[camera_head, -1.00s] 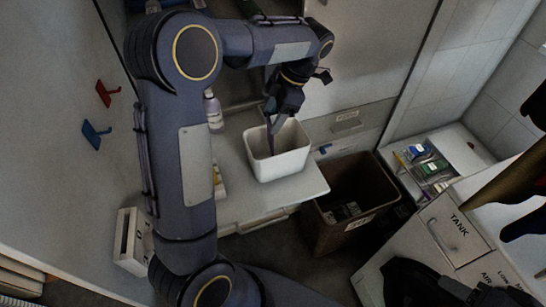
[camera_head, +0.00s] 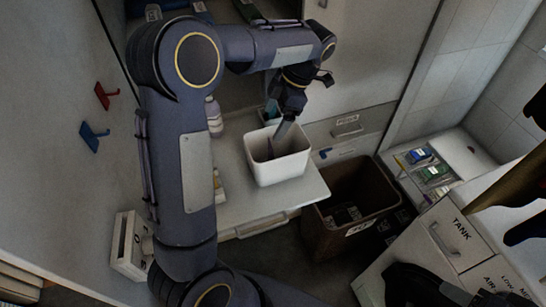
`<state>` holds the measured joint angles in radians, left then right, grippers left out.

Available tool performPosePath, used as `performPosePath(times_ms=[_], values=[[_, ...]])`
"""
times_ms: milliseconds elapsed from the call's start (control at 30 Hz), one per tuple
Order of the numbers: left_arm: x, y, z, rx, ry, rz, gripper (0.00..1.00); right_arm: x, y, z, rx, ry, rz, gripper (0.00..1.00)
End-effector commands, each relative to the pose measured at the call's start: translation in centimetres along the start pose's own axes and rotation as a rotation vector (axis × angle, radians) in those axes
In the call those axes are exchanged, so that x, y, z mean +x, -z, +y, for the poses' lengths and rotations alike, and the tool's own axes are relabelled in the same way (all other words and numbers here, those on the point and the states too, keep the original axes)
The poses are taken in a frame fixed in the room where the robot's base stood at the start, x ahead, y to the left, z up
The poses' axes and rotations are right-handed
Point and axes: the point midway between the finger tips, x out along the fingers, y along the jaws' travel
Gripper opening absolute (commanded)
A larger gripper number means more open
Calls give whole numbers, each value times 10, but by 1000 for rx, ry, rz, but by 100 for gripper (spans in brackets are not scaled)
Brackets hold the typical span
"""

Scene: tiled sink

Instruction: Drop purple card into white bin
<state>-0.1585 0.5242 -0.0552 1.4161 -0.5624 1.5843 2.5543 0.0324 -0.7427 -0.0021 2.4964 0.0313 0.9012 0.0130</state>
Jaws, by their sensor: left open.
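The white bin (camera_head: 278,168) stands on a white shelf, open at the top. The purple card (camera_head: 270,149) shows as a thin upright sliver inside the bin, near its left inner wall. My left gripper (camera_head: 282,130) hangs over the back of the bin, pointing down, with its fingertips close to the rim. It is open, and the card is apart from it. The lower part of the card is hidden by the bin's front wall. My right gripper is not clearly in view.
A pale bottle (camera_head: 214,116) stands on the shelf left of the bin. A dark brown bin (camera_head: 345,190) stands on the floor to the right. A tray with small packets (camera_head: 428,165) is further right. A red hook (camera_head: 105,95) and a blue hook (camera_head: 94,136) are on the left wall.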

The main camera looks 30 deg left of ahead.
Motion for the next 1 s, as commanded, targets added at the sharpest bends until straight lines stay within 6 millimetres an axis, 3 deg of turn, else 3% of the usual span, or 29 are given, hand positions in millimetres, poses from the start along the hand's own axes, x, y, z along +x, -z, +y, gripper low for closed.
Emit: performPosePath(times_ms=[200, 400, 1000], values=[[-38, -2, 0, 0, -3, -4, 88, 4, -2, 2, 0, 0, 0, 52], [-62, -1, 0, 2, -1, -1, 88, 5, -2, 2, 0, 0, 0, 52], [-66, 0, 0, 1, 0, -1, 88, 5, -2, 2, 0, 0, 0, 52]])
